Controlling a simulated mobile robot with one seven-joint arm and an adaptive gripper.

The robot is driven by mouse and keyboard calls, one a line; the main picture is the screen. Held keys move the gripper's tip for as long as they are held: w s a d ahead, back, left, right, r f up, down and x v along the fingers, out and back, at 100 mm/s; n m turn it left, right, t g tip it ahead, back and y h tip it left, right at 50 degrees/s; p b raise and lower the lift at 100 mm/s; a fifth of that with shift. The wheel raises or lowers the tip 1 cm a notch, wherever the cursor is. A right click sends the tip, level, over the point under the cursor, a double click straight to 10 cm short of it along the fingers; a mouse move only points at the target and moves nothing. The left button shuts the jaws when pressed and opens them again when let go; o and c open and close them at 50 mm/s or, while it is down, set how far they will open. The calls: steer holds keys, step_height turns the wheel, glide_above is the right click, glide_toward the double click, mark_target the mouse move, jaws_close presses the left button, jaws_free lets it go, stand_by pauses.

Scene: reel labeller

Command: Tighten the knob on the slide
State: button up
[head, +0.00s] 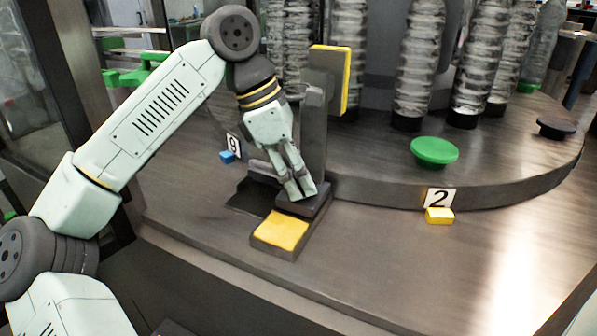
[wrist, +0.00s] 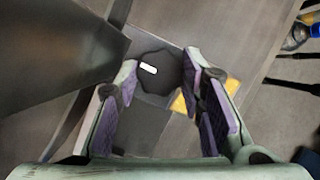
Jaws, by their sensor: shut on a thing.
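The knob (wrist: 160,82) is dark with a scalloped rim and a short white mark, seen from above in the wrist view. The white mark lies nearly crosswise in that picture. My gripper (wrist: 162,68) has one finger on each side of the knob and is shut on it. In the head view my gripper (head: 299,190) points down at the slide (head: 318,207), and its fingers hide the knob. The slide is a dark block with an upright post (head: 313,135), on a base with a yellow patch (head: 280,231) at its front end.
A yellow-edged plate (head: 346,80) stands beside the post, close to my wrist. A round platform behind carries clear ribbed columns (head: 421,60), a green disc (head: 434,151) and a dark disc (head: 556,128). A number 2 tag (head: 437,198) marks its edge.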

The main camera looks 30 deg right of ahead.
steer(key=o, duration=1.1)
steer(key=shift+o, duration=0.2)
steer(key=shift+r, duration=0.1)
steer(key=v, duration=0.7)
steer(key=shift+a+r, duration=0.25)
steer(key=shift+r, duration=0.1)
